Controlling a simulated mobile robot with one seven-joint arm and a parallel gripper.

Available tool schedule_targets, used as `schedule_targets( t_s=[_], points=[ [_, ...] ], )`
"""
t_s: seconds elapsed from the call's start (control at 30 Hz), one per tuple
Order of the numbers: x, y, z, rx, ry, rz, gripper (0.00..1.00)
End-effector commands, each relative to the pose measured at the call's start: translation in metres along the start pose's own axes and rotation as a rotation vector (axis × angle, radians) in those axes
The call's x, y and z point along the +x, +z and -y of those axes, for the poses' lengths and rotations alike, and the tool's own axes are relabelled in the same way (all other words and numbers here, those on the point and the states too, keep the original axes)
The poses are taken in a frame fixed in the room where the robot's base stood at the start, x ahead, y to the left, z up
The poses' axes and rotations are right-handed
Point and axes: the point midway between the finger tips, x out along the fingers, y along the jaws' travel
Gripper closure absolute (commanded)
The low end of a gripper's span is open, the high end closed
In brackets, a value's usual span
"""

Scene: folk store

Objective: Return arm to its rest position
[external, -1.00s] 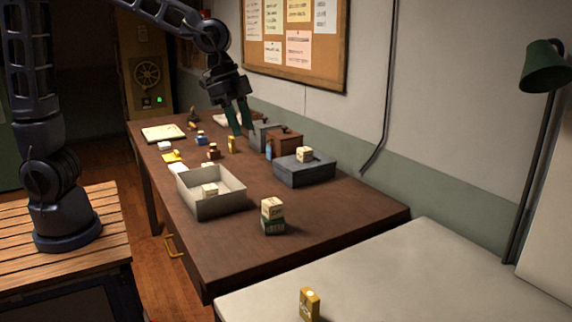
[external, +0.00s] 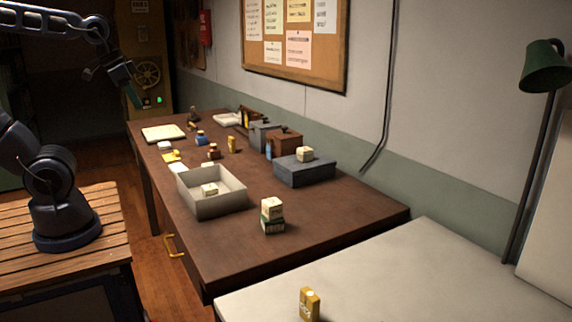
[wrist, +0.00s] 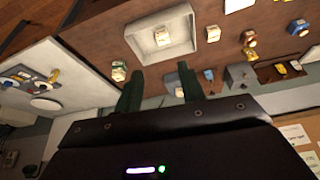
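My gripper (external: 133,96) hangs in the air at the upper left of the external view, beyond the left edge of the brown table (external: 300,235). My arm reaches in from the left, raised. In the wrist view, the two dark green fingers of my gripper (wrist: 158,82) stand apart. Nothing is held between them; the blue-grey box (wrist: 172,84) seen in that gap lies well beyond them.
The table carries an open grey tray (external: 228,204) with a small box inside, stacked boxes (external: 272,216), a blue-grey box (external: 305,173) and several small items. A pale table (external: 400,280) stands in front. A green lamp (external: 545,68) is at right.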

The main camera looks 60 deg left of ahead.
Motion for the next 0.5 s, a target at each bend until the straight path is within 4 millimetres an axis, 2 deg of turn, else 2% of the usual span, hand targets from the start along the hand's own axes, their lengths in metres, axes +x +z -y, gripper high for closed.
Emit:
schedule_targets(
  t_s=[0.1,0.2,0.5],
  points=[
    [-0.002,0.018,0.009,-0.054,-0.017,-0.007,0.60],
    [-0.002,0.026,0.012,-0.076,-0.024,-0.008,0.60],
    [-0.002,0.027,0.012,-0.082,-0.025,-0.008,0.60]
  ],
)
